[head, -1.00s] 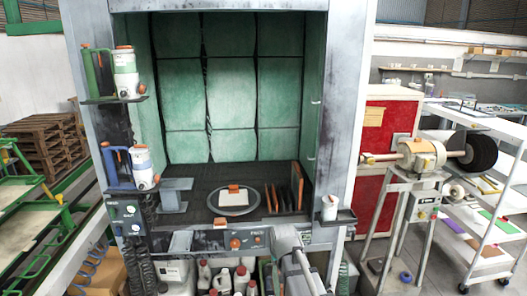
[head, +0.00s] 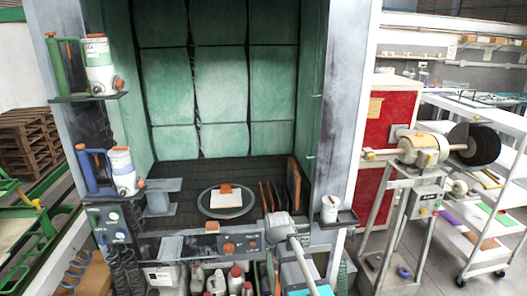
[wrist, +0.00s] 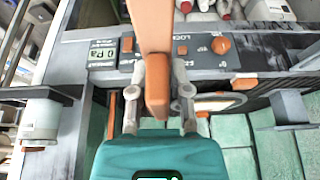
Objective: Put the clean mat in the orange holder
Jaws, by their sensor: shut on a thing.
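My gripper (wrist: 157,95) is shut on an orange piece (wrist: 150,30), which runs up from between the fingers in the wrist view. Whether this piece is the clean mat I cannot tell. In the head view my gripper (head: 280,225) is at the booth's front edge and the held piece does not show clearly. A pale square (head: 227,200) lies on a round grey plate (head: 206,212) on the booth floor, with an orange block (head: 225,187) at its back edge. The square also shows in the wrist view (wrist: 215,103). Which thing is the orange holder is unclear.
A control panel (head: 245,244) with orange knobs fronts the booth. A cup (head: 329,208) sits on a side shelf; bottles (head: 220,278) stand below.

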